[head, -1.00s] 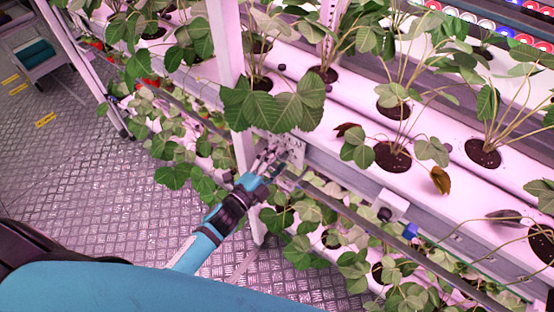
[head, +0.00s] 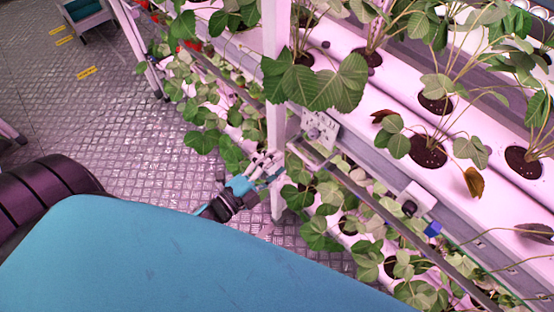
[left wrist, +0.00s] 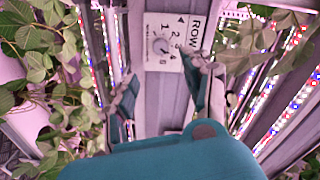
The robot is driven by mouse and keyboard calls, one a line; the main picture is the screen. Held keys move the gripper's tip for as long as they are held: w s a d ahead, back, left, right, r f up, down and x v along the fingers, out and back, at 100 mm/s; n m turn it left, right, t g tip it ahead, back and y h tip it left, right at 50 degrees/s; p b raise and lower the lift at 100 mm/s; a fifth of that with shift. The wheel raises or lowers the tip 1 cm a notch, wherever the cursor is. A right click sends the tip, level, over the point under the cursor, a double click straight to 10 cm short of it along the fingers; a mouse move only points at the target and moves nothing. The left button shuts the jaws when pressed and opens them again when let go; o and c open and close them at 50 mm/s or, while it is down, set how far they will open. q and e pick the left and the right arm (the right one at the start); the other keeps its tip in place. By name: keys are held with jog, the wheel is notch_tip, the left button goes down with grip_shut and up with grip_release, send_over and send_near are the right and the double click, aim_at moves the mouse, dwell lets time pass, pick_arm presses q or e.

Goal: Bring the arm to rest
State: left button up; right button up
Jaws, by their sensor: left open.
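My left gripper (head: 264,168) is open and empty in the head view, beside the white rack post. It is apart from a small metal control plate (head: 318,130) on the rack's end. My blue left arm (head: 190,255) fills the lower left of the head view. In the left wrist view my two fingers (left wrist: 165,88) are spread with nothing between them. Beyond them is the control plate (left wrist: 162,42) with a round numbered knob and a sign reading "ROW". My right gripper is out of view.
The white upper trough (head: 385,112) holds strawberry plants in round holes. More plants hang on a lower level beneath it. A white post (head: 276,60) stands close to my gripper. The metal floor (head: 110,140) at left is clear; a cart (head: 88,12) stands far back.

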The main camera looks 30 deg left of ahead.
pick_arm(q)
jog(key=shift+f, duration=0.1)
jog(key=s+a+f+n+g+y, duration=0.1)
jog(key=s+f+n+g+y, duration=0.15)
jog(key=f, duration=0.65)
jog(key=s+a+f+n+g+y, duration=0.1)
jog(key=s+a+f+n+g, duration=0.15)
jog(key=f, duration=0.65)
jog(key=s+f+n+g+y, duration=0.1)
jog(key=s+f+n+g, duration=0.2)
jog(key=f, duration=0.6)
jog(key=s+f+n+g+y, duration=0.1)
jog(key=s+f+n+g, duration=0.2)
jog(key=s+f, duration=0.5)
jog(key=s+a+f+n+g, duration=0.1)
jog(key=s+f+n+g, duration=0.3)
jog(key=s, duration=1.2)
notch_tip(320, 180, down, 4)
jog(key=shift+f+n+g+y, duration=0.2)
jog(key=shift+n+g+y, duration=0.15)
jog(key=shift+g, duration=0.15)
jog(key=shift+c, duration=0.8)
jog(key=shift+s, duration=0.15)
jog(key=shift+c, duration=0.4)
